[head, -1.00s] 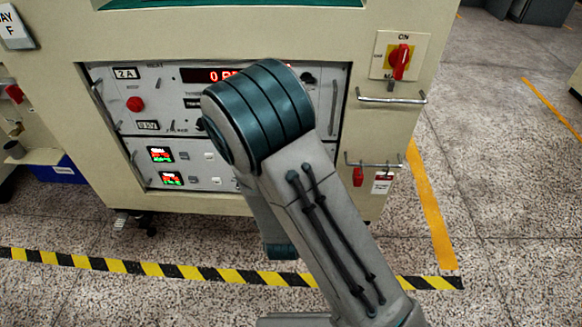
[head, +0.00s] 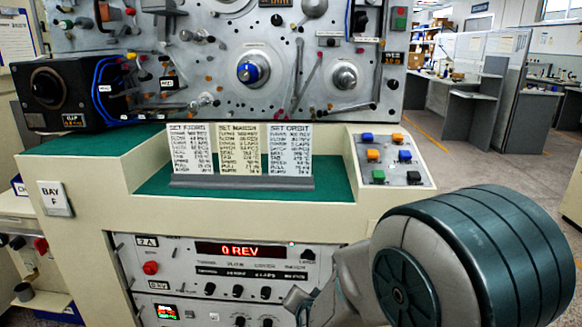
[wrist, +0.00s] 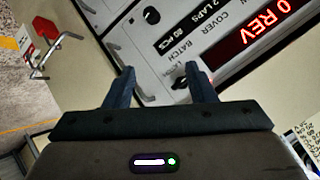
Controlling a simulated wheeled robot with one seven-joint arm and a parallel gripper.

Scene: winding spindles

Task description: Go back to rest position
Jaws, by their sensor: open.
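My gripper (wrist: 160,70) shows in the wrist view with its two dark fingers apart and nothing between them. Beyond the fingers is the grey control panel (wrist: 140,45) with its red 0 REV display (wrist: 262,30); a black knob (wrist: 180,80) appears near the right finger. In the head view my arm (head: 470,265) fills the lower right, in front of the machine's lower right side. I cannot make out the fingers there. The same panel's red display (head: 240,250) is in plain sight left of the arm.
The cream winding machine (head: 90,220) stands close in front. Its green ledge (head: 140,188) carries setting cards (head: 237,150) and a button box (head: 390,160). A black box (head: 65,95) stands at left. A red switch with a metal handle (wrist: 47,30) juts out. Open floor lies at right.

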